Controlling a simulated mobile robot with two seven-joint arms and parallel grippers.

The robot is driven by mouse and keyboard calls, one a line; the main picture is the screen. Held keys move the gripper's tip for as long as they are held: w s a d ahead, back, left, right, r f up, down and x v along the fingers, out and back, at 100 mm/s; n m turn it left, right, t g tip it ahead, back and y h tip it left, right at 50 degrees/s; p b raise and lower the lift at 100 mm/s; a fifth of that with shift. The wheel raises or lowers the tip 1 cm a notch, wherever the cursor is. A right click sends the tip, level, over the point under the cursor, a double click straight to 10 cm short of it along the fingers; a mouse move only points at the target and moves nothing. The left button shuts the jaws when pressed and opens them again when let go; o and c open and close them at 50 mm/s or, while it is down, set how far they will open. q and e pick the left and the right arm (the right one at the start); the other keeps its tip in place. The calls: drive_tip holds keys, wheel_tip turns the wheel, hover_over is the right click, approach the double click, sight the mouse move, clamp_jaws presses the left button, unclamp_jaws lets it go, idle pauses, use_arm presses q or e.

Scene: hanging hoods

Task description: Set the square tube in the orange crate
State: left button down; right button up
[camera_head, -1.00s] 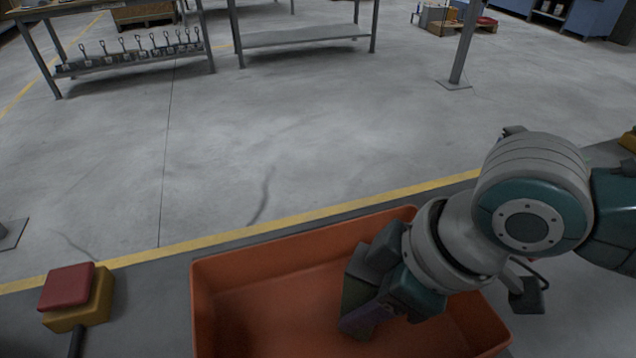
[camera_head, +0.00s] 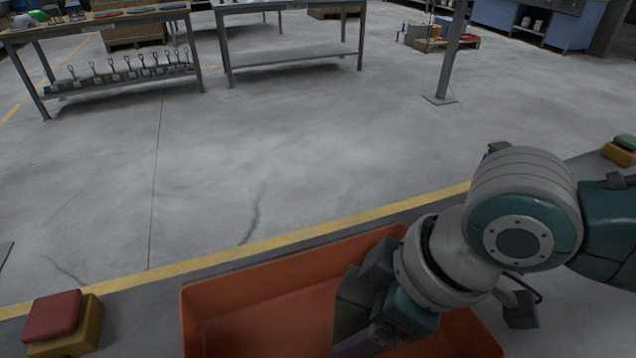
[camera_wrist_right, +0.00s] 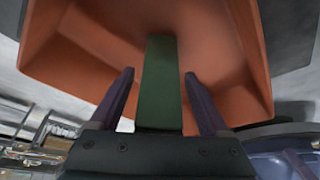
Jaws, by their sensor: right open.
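The orange crate (camera_head: 250,300) stands at the bottom middle of the head view, its near side cut off. My right gripper (camera_head: 362,318) reaches down inside it. In the right wrist view, the gripper (camera_wrist_right: 159,75) is open, with one dark finger on each side of a dark green bar, which looks like the square tube (camera_wrist_right: 159,85). A gap shows between the tube and each finger. The tube points into the crate (camera_wrist_right: 225,50); I cannot tell whether it touches the crate's floor. In the head view, my gripper mostly hides the tube. My left gripper is out of view.
A red and yellow button box (camera_head: 62,322) sits left of the crate, and a green and yellow one (camera_head: 622,150) at the far right. Beyond the yellow line is open floor, with workbenches (camera_head: 290,60) and a grey post (camera_head: 452,55) farther back.

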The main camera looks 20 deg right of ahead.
drive_tip(key=s+r+m+t+p, duration=0.1)
drive_tip(key=s+r+m+p, duration=0.2)
drive_tip(key=s+r, duration=0.6)
drive_tip(key=s+d+m+h, duration=0.3)
drive_tip(key=d+m, duration=0.1)
drive_tip(key=d, duration=0.2)
drive_tip(key=shift+s+d+r+g, duration=0.15)
drive_tip(key=shift+d+r+g, duration=0.15)
drive_tip(key=shift+r, duration=0.1)
idle(0.8)
